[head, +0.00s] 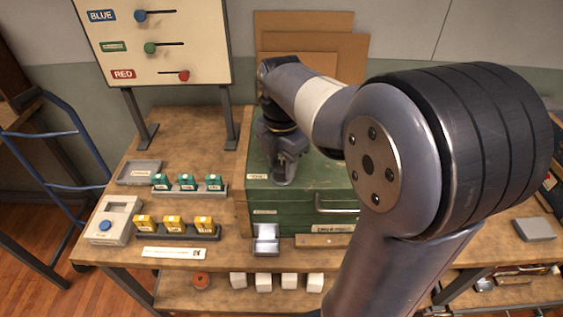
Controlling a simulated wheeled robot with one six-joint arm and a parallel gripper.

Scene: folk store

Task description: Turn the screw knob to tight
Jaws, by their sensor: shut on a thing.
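My gripper (283,178) points down onto the top of a green chest (325,180), near its left front part. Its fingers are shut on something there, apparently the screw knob. The knob itself is hidden by the fingers, so its turn cannot be seen. A small pale label (257,177) lies on the chest top just left of the gripper; its text is too small to read. My arm covers the right part of the chest.
Left on the bench stand teal boxes (187,182), yellow boxes (173,224), a grey tray (138,173) and a blue-button box (112,221). A slider board (155,40) stands behind them. Brown panels (325,50) lean at the back. White blocks (289,281) sit below.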

